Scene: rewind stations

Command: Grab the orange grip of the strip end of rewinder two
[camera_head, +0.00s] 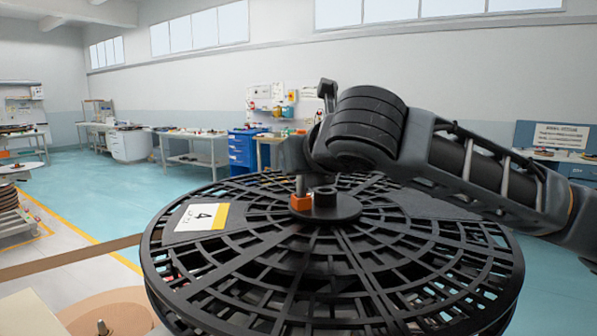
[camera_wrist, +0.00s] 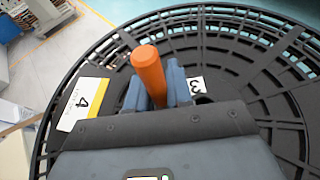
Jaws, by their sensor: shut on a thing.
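A large black slotted reel (camera_head: 400,262) lies flat in front of me, with a white and yellow label marked 4 (camera_head: 202,217). In the wrist view the reel (camera_wrist: 250,60) and its label (camera_wrist: 84,104) show again. My gripper (camera_head: 302,186) is low over the reel's hub. An orange grip (camera_head: 300,203) shows at the hub just under my fingers. In the wrist view the orange grip (camera_wrist: 148,75) is a rounded cylinder between the two fingers of my gripper (camera_wrist: 158,92), which are shut on it. I cannot tell which rewinder this is.
A brown strip (camera_head: 70,257) runs left from the reel. A small tag marked 3 (camera_wrist: 197,87) is beside my fingers. A round brown base (camera_head: 108,312) with a pin is at the lower left. Workbenches (camera_head: 195,148) and a blue drawer cabinet (camera_head: 243,150) stand far back. Open floor lies left.

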